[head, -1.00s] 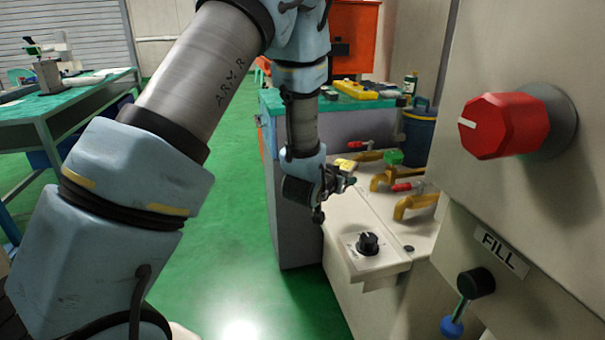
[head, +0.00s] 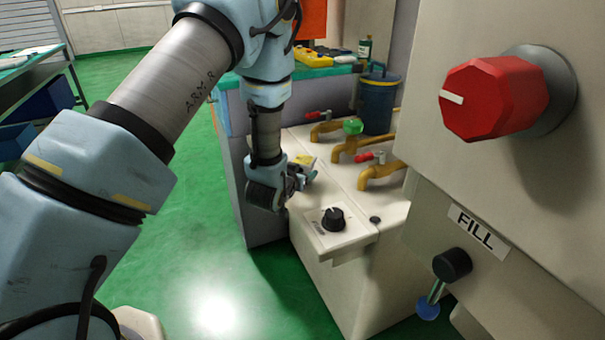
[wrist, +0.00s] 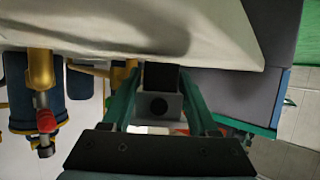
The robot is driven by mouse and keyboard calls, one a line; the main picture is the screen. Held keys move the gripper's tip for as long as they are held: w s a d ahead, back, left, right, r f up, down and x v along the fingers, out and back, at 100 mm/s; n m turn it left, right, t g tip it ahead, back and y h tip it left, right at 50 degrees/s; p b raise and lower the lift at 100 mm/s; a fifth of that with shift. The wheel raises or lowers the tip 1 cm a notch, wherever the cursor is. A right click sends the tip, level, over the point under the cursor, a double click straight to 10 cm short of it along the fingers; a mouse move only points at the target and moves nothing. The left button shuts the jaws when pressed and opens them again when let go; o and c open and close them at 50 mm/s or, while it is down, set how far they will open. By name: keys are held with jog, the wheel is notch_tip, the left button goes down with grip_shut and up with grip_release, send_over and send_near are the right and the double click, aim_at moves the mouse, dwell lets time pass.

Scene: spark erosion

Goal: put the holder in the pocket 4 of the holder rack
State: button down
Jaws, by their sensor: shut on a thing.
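My gripper (head: 306,172) is over the left edge of the cream machine bed in the head view. In the wrist view its two teal fingers (wrist: 160,110) are shut on the holder (wrist: 173,107), a grey block with a dark round hole and a black part above it. In the head view the holder is too small and too covered by my gripper to make out. I cannot make out the holder rack or its pocket 4 in either view.
Ochre pipes with red and green handles (head: 352,128) stand on the cream bed (head: 330,255), with a black knob (head: 333,218) in front. A blue bucket (head: 377,103) stands behind. A large red knob (head: 495,97) and FILL lever (head: 452,266) are at right. Green floor is clear at left.

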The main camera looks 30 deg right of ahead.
jog(key=shift+f, duration=0.3)
jog(key=shift+f, duration=0.1)
jog(key=shift+c, duration=0.8)
grip_release()
jog(key=shift+r, duration=0.2)
jog(key=b+v, duration=0.2)
jog(key=v, duration=1)
